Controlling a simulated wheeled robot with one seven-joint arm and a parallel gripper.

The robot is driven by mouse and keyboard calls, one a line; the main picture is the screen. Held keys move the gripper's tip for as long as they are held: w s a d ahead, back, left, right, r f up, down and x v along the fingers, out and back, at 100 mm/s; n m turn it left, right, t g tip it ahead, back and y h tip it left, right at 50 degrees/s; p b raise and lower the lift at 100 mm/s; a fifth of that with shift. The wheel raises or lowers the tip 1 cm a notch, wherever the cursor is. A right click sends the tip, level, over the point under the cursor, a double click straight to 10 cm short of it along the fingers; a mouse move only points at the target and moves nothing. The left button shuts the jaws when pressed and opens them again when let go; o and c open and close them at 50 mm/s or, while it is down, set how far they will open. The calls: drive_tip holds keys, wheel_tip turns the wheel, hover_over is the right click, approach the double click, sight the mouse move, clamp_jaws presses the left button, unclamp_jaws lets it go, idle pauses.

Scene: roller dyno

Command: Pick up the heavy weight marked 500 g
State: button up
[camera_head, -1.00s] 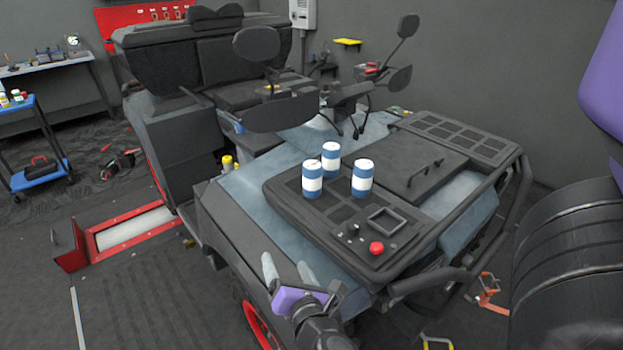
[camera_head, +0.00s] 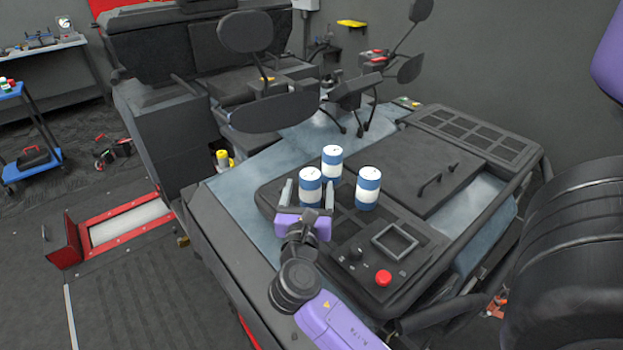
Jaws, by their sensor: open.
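Three blue-and-white cylinders stand upright in a tight group on the black panel of the vehicle: a left one (camera_head: 310,188), a back one (camera_head: 331,162) and a right one (camera_head: 368,188). They look alike, and no 500 g marking can be read on any of them. My gripper (camera_head: 309,194) is open, with its two grey fingers pointing away from me.
The black panel (camera_head: 345,262) also carries a square frame (camera_head: 394,241), knobs and a red button (camera_head: 383,278) in front of the cylinders. Mirrors (camera_head: 268,113) rise behind them. A raised black lid (camera_head: 420,170) lies to the right. Bare grey-blue surface (camera_head: 245,200) lies to the left.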

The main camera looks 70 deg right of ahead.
sight(312, 174)
drive_tip(key=x, duration=0.3)
drive_tip(key=p+x, duration=0.1)
drive_tip(key=x, duration=0.3)
drive_tip(key=shift+f, duration=0.2)
clamp_jaws()
